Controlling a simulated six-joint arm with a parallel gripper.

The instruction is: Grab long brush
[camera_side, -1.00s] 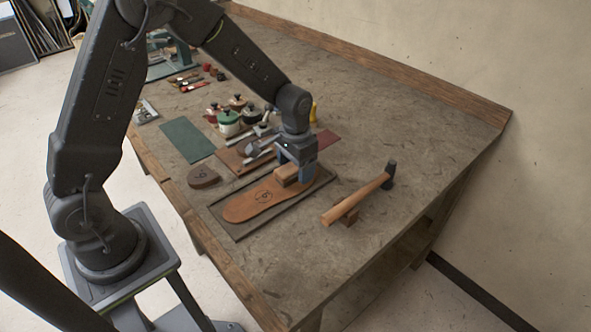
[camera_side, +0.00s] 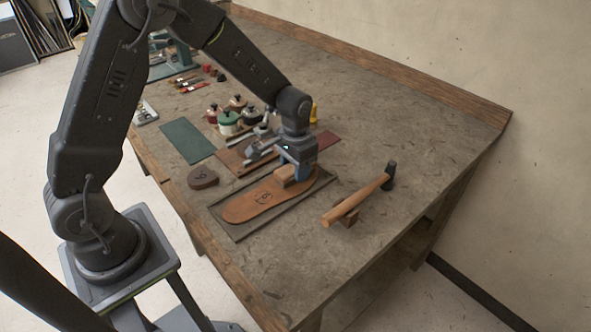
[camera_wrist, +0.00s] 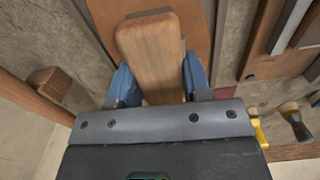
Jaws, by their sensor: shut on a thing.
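A long, round-ended wooden block (camera_wrist: 152,50), which looks like the back of the long brush, sits between the blue fingers of my gripper (camera_wrist: 152,88) in the wrist view. Its underside is hidden, so I cannot see bristles clearly; a dark strip shows at its far end.
The sole lies on a dark mat (camera_side: 237,233). A hammer (camera_side: 355,201) rests to the right on a small block. The front right of the table is clear.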

